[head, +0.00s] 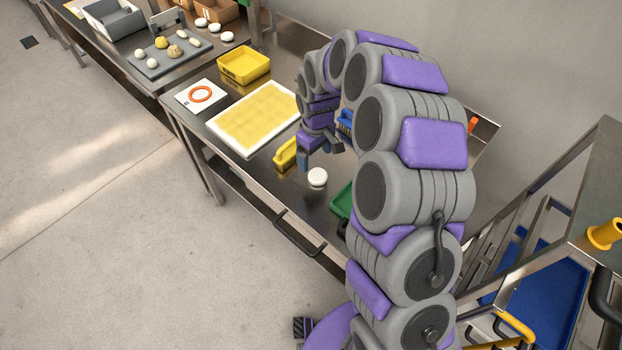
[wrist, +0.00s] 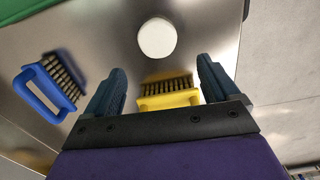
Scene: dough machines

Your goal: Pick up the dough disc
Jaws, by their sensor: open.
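The dough disc (head: 317,177) is white and round and lies flat on the steel table (head: 262,178). In the wrist view the disc (wrist: 157,39) lies beyond my fingertips, near the middle line between them. My gripper (wrist: 160,80) is open and empty. In the head view my gripper (head: 318,160) hangs over the table close behind the disc, partly hidden by my own arm. A yellow-handled brush (wrist: 168,96) shows between my fingers in the wrist view, below them on the table.
A blue-handled brush (wrist: 48,92) lies left in the wrist view. In the head view, a white-framed yellow sheet (head: 252,117), a yellow bin (head: 243,65) and a card with an orange ring (head: 201,95) lie farther left. A green item (head: 342,201) is right of the disc.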

